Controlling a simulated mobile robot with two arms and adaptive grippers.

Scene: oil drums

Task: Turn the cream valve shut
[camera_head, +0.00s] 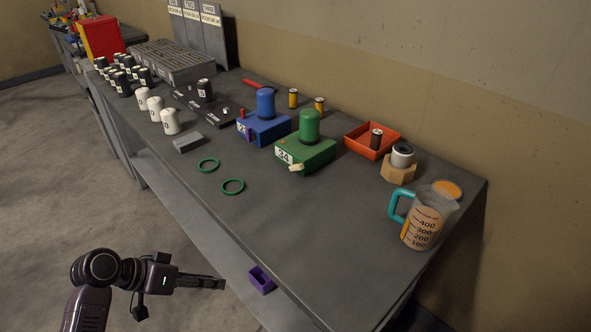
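The cream valve (296,168) is a small cream lever low on the front of a green box (313,153) marked 34, which stands mid-table with a green dome-topped cylinder (309,125) on it. The lever sticks out toward the table's front edge. My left gripper (222,284) is at the lower left, in front of the table and well apart from the valve. Its fingers point right and show side-on, so I cannot tell whether they are open or shut. I see nothing held in them. My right gripper is out of view.
A blue box (264,128) with a blue cylinder stands left of the green one. Two green rings (232,186) lie in front. A red tray (372,140), a wooden block (398,171) and a jug (425,220) stand right. The front right tabletop is clear.

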